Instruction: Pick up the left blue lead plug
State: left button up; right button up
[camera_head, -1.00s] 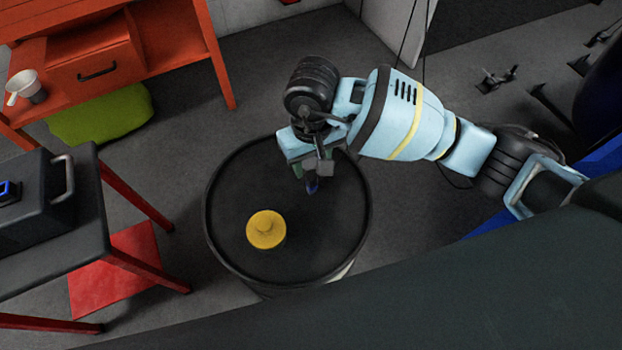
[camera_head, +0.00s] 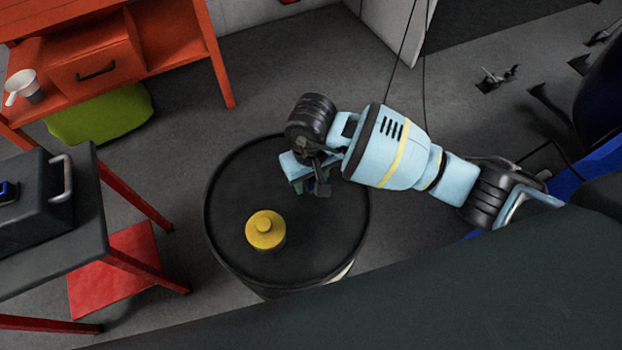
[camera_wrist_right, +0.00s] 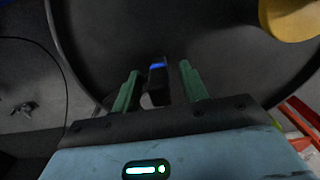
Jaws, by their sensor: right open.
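A dark plug with a blue band (camera_wrist_right: 157,70) shows in the right wrist view, between the two green fingers of my right gripper (camera_wrist_right: 159,72). The fingers are open, with a gap on each side of the plug. In the head view my right gripper (camera_head: 304,186) is low over the right part of a black drum top (camera_head: 232,205), and it hides the plug there. I see only one blue-marked plug, so I cannot tell left from right by comparison. My left gripper is not in view.
A yellow knobbed object (camera_head: 265,231) stands on the drum, left of and nearer than my right gripper. A dark table (camera_head: 60,255) with a black case (camera_head: 35,205) is at the left. An orange workbench (camera_head: 175,45) stands at the back left.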

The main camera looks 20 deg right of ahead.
grip_shut()
jog(key=shift+r, duration=0.15)
notch_tip(320, 180, up, 10)
jog(key=shift+f+p, duration=0.1)
jog(key=shift+p, duration=0.3)
